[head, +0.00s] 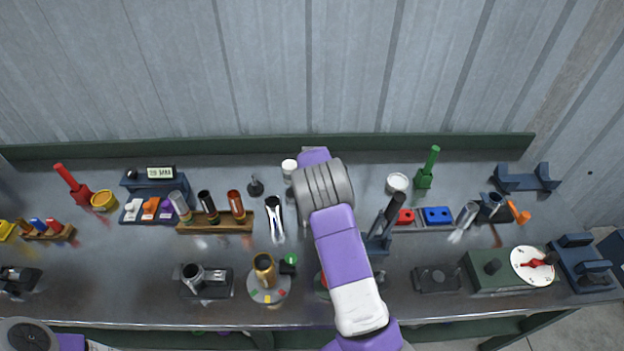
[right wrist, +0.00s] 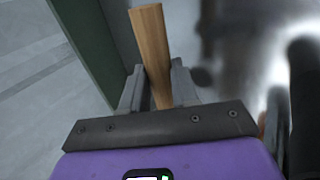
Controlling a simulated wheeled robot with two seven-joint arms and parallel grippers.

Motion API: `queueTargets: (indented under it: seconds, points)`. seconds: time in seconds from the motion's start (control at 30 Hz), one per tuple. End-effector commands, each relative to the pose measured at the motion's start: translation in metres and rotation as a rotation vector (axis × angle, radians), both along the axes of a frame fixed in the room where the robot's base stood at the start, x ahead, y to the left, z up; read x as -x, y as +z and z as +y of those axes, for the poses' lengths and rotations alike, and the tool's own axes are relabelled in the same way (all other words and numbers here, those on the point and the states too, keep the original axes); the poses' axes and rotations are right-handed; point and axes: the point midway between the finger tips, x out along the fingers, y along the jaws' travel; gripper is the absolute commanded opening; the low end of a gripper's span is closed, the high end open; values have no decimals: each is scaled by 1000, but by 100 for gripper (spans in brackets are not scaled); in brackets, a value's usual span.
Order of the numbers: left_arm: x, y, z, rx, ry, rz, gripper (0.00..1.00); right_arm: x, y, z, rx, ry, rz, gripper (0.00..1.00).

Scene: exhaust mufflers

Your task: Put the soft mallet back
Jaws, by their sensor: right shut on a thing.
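The soft mallet shows only as a wooden handle (right wrist: 151,48) in the right wrist view; its head is not visible. My right gripper (right wrist: 157,88) is shut on this handle, with a grey finger on each side of it. In the head view my right arm reaches over the middle of the bench toward its back edge and hides the right gripper and the mallet. My left gripper is not in view.
The metal bench (head: 120,270) has a green back rail (head: 440,146). A dark blue cradle (head: 527,181) stands at the back right, and a green box with a dial (head: 533,266) at the front right. A round turntable (head: 268,291) and tube rack (head: 215,226) stand left of my arm.

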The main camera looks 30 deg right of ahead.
Motion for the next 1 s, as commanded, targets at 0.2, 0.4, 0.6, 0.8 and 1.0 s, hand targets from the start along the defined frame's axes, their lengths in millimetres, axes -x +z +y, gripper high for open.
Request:
queueTargets:
  seconds: [0.2, 0.4, 0.6, 0.8, 1.0]
  points:
    - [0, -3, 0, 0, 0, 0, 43, 0, -30, -1, 1, -1, 1, 0]
    - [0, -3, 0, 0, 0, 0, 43, 0, -34, 0, 2, 0, -3, 0]
    - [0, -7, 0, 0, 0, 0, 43, 0, -37, 0, 1, 0, -2, 0]
    - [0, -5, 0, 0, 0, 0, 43, 0, -37, 0, 1, 0, 2, 55]
    - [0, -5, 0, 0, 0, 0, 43, 0, -37, 0, 1, 0, 2, 55]
